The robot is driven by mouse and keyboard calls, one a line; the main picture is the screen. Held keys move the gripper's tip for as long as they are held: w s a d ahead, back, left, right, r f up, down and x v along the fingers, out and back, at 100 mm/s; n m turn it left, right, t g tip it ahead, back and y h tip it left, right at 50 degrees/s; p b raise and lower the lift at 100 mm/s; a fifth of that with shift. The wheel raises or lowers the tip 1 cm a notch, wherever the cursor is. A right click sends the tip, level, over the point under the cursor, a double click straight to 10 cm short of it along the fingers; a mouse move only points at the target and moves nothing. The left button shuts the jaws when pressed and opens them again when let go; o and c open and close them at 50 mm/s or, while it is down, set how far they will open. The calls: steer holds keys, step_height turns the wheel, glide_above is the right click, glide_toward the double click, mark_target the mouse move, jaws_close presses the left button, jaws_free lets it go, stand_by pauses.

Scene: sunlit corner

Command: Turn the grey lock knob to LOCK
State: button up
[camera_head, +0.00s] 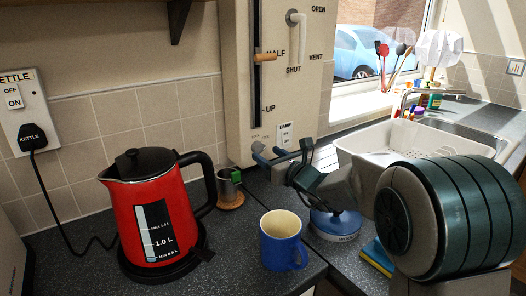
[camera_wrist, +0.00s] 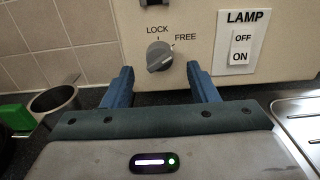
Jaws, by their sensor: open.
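The grey lock knob (camera_wrist: 159,57) is on the cream panel (camera_wrist: 215,88) in the wrist view, below the words LOCK and FREE. Its ridge slants, with its upper end to the right, on the FREE side. My gripper (camera_wrist: 160,69) is open and empty. Its two blue fingers stand on either side of the knob, below and apart from it in the picture; I cannot tell the depth gap.
A LAMP switch (camera_wrist: 240,47) is right of the knob. A metal cup (camera_head: 228,184) with a green item stands left of my gripper. A blue mug (camera_head: 281,246), red kettle (camera_head: 152,215) and blue-lidded container (camera_head: 335,227) are nearby. A white basin (camera_head: 356,155) is at right.

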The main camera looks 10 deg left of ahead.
mark_target(262, 151)
steer(key=shift+x, duration=1.65)
steer(key=c, duration=1)
steer(key=shift+o, duration=0.2)
